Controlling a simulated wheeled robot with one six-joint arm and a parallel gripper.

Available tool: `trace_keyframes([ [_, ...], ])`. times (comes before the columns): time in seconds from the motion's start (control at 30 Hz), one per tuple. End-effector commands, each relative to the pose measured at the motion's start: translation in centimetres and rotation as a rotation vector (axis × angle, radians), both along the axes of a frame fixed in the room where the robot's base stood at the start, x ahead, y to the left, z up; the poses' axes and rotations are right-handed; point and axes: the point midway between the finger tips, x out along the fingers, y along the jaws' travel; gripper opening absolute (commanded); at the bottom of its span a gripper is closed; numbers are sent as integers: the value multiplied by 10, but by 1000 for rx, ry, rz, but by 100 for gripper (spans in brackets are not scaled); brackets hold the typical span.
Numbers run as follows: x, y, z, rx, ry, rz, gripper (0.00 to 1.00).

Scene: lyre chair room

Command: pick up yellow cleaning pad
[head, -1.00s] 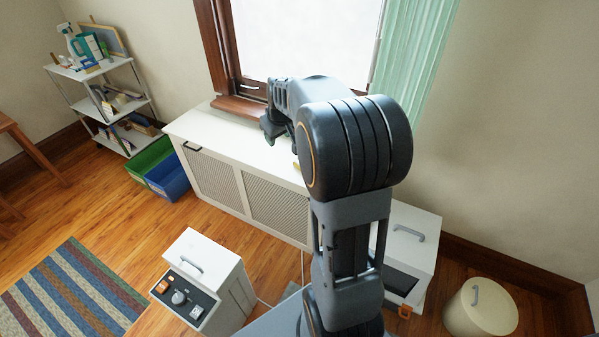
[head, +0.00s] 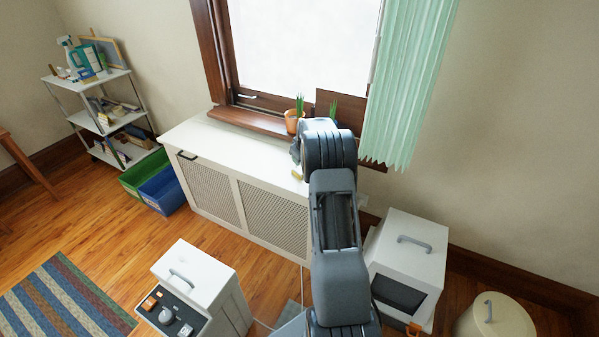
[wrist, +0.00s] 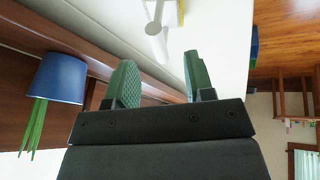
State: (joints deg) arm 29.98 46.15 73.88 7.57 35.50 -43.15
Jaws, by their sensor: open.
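A small yellow piece, which looks like the yellow cleaning pad (head: 297,174), lies on the white cabinet top just left of my arm in the head view. Only part of it shows there. In the wrist view a thin yellow strip (wrist: 180,12) is at the top edge, beyond the fingertips. My gripper (wrist: 158,76) is open in the wrist view, with its two green-lined fingers apart and nothing between them. A whitish rod-like object (wrist: 156,32) lies just beyond the fingers. In the head view my arm hides most of the gripper.
The white cabinet (head: 200,135) stands under the window. An orange plant pot (head: 292,122) is on the sill, and a blue plant pot (wrist: 58,78) is left of my gripper in the wrist view. A green curtain (head: 405,90) hangs at right. The cabinet's left part is clear.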

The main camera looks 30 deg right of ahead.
Motion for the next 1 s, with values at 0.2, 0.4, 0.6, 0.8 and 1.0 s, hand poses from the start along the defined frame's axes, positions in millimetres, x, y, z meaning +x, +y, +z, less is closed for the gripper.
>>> trace_keyframes([
  [0.2, 4, -2, -12, 1, 1, -1, 49],
  [0.4, 14, -8, -38, 1, 2, 0, 49],
  [0.6, 21, -10, -51, 1, 1, 0, 49],
  [0.8, 22, -10, -52, 0, 0, 0, 49],
  [1.0, 22, -10, -52, 0, 0, 0, 36],
])
